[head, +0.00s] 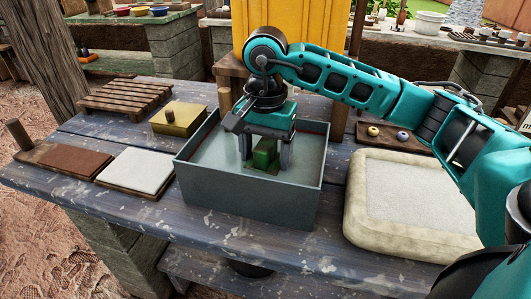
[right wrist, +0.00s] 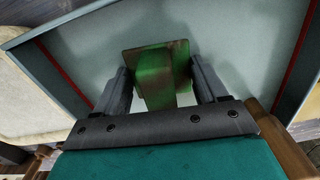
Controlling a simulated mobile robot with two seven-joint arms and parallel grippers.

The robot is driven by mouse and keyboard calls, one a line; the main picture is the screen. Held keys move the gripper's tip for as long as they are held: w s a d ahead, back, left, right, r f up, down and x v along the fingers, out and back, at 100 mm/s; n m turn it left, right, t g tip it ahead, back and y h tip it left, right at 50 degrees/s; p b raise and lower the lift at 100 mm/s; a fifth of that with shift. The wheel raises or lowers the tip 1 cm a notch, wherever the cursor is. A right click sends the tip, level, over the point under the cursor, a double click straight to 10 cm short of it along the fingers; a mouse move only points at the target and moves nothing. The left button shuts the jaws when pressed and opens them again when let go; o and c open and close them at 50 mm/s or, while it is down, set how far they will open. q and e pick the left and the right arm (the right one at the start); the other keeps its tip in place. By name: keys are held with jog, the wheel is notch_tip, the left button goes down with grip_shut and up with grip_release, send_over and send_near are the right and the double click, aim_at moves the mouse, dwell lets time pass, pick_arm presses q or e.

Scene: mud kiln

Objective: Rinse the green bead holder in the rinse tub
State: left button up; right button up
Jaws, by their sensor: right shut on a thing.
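The grey rinse tub (head: 245,204) stands near the middle of the table and its light interior shows in the right wrist view (right wrist: 240,60). My right gripper (head: 265,158) reaches down inside the tub, fingers pointing down. It is shut on the green bead holder (head: 263,159), which sits between the two fingers within the tub walls. In the right wrist view the bead holder (right wrist: 160,72) is green with brownish smears on its top and edges. I cannot tell whether it touches the tub floor. My left gripper is not in view.
A brown pad (head: 75,163) and a white pad (head: 137,171) lie left of the tub. A yellow block with a peg (head: 180,118) and a wooden slatted rack (head: 124,97) are behind them. A pale rounded slab (head: 410,200) lies right, with a small bead tray (head: 390,136) behind it.

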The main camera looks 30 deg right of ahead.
aim_at(265, 142)
notch_tip(265, 142, up, 4)
jog(key=shift+f+p, duration=0.15)
jog(key=shift+p, duration=0.9)
jog(key=shift+r, duration=0.35)
jog(key=shift+r+p, duration=0.75)
jog(key=shift+r, duration=0.05)
jog(key=shift+r+p, duration=0.5)
jog(key=shift+r, duration=0.25)
jog(key=shift+r+p, duration=0.5)
jog(key=shift+r, duration=0.2)
notch_tip(265, 142, up, 2)
jog(key=shift+p, duration=0.7)
jog(key=shift+r, duration=0.15)
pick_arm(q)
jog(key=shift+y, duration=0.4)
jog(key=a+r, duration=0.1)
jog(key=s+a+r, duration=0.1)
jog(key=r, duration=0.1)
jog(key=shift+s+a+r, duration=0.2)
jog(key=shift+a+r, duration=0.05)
